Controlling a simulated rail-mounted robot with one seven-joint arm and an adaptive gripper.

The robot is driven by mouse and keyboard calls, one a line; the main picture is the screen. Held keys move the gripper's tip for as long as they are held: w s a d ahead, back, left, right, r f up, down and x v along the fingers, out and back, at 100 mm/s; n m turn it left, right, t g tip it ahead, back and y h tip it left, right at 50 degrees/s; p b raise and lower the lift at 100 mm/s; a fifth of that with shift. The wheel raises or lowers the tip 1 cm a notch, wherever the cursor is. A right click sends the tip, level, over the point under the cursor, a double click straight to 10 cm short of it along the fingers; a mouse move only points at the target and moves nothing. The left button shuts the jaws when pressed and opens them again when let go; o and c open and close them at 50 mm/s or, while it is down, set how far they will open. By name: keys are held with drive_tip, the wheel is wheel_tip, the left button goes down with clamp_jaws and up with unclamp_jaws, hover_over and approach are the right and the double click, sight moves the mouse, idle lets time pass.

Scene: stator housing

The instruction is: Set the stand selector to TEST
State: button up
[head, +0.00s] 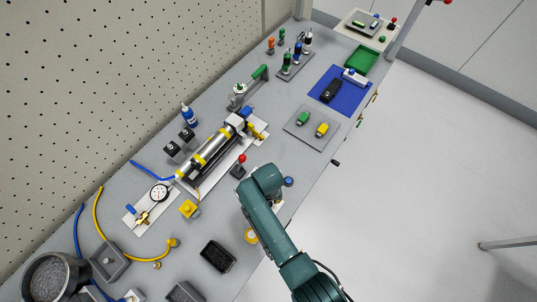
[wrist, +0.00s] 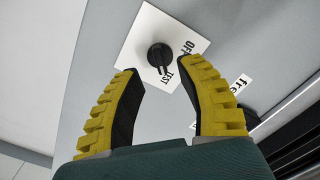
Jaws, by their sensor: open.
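The stand selector is a black knob (wrist: 159,56) on a white plate (wrist: 143,30) in the wrist view. The plate carries the words OFF, right of the knob, and TEST, below it. The knob's narrow grip runs downward towards the TEST lettering; its exact setting is hard to tell. My gripper (wrist: 161,66) is open, with yellow-backed, black-padded fingers on the left and right of the knob's lower part. I see no contact, and the depth between fingertips and knob is unclear. In the head view my arm hides the gripper and selector.
A partly hidden label (wrist: 240,84) and a dark round part lie right of my gripper. In the head view a blue button (head: 288,181), a red-knobbed lever (head: 241,160), a yellow button (head: 252,236) and a black bin (head: 218,256) stand around my arm.

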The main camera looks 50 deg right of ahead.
wheel_tip(320, 180, up, 8)
idle(0.9)
